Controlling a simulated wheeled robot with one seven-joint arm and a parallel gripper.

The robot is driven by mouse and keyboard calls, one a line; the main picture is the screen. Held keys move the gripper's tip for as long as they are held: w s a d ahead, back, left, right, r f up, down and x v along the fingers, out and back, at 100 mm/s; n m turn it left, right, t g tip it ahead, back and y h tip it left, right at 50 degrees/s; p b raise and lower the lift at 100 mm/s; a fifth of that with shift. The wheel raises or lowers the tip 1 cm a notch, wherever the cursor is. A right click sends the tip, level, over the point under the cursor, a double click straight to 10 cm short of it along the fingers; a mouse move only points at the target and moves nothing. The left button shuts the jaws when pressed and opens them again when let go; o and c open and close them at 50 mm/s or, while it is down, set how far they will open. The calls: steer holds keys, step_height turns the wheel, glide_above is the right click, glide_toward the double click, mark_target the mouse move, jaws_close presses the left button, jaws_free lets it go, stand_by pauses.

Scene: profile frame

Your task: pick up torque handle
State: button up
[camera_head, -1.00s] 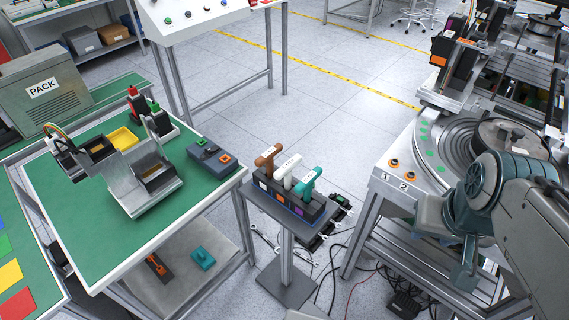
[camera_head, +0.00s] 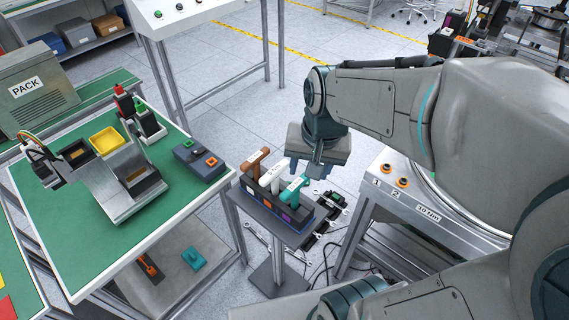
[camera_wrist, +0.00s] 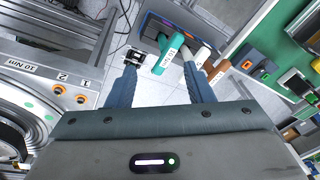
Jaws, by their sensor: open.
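Three torque handles stand side by side in a dark rack (camera_head: 293,219) on a small pedestal: a brown one (camera_head: 256,158), a white one (camera_head: 271,177) and a teal one (camera_head: 294,188). In the wrist view the teal handle (camera_wrist: 170,54), the white handle (camera_wrist: 200,56) and the brown handle (camera_wrist: 217,71) show beyond my fingertips. My gripper (camera_head: 306,168) is open and empty, pointing down, above and just behind the teal handle in the head view. In the wrist view my gripper (camera_wrist: 160,70) has its blue fingers apart, with the teal handle's end between them.
A green-topped bench (camera_head: 85,215) with a fixture and a yellow tray (camera_head: 105,141) is at the left. A grey control box with buttons (camera_head: 199,160) sits near its right edge. A metal station (camera_head: 400,208) marked 10 Nm stands close on the right. Cables lie on the floor.

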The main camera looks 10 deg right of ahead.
mark_target(295, 191)
steer(key=w+f+m+g+p, duration=0.1)
steer(key=w+f+m+g, duration=0.1)
steer(key=w+f+m, duration=0.55)
steer(key=shift+n+h, duration=0.3)
steer(key=shift+n, duration=0.05)
steer(key=f, duration=0.8)
steer(key=w+f, duration=0.1)
steer(key=f, duration=0.3)
steer(key=shift+w+a+p, duration=0.1)
steer(key=shift+a+p, duration=0.05)
steer(key=shift+p, duration=0.25)
jaws_close()
